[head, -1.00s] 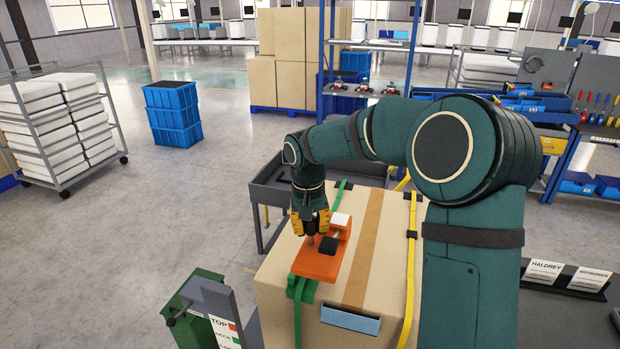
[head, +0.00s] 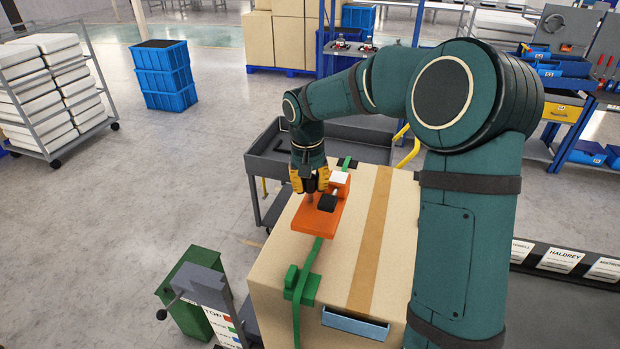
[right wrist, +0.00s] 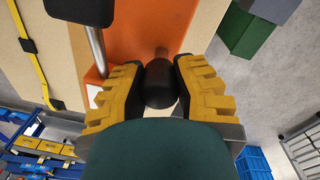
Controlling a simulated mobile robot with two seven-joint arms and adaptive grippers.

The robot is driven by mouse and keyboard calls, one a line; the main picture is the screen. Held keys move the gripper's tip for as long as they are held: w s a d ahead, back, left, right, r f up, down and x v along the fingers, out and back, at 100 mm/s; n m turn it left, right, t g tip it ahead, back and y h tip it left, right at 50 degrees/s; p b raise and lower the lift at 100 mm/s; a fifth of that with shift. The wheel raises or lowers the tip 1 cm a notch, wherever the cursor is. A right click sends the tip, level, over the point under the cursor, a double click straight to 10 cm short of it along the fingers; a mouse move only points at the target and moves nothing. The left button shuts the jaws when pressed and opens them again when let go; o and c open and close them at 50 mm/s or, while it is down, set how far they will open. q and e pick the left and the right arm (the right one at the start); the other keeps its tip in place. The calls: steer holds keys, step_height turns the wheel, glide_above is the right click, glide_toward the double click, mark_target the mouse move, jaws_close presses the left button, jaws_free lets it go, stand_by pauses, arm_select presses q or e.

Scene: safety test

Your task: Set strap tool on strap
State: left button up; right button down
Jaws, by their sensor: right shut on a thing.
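The orange strap tool (head: 322,212) has a black knob and a white block on top. It is at the top of a large cardboard box (head: 345,262), over the line of the green strap (head: 310,258). My right gripper (head: 309,188) is shut on the tool's dark handle; in the right wrist view the yellow fingers (right wrist: 160,85) close on both sides of this black grip. Whether the tool touches the strap is hidden beneath it. A green buckle (head: 301,285) sits on the strap nearer me. My left gripper is not in view.
A grey cart (head: 262,172) stands behind the box. A green bin and a grey post with a TOP label (head: 218,320) stand at the front left. A yellow strap (right wrist: 36,62) crosses the box in the right wrist view. Blue crates (head: 165,75) stand on open floor at the left.

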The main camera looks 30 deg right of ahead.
mark_target(310, 201)
steer(key=shift+f, duration=0.95)
steer(key=shift+f+b, duration=0.4)
steer(key=shift+f, duration=0.75)
steer(key=shift+f+b, duration=1.65)
steer(key=shift+f, duration=0.6)
steer(key=shift+c, duration=1.7)
jaws_free()
steer(key=shift+f, duration=0.1)
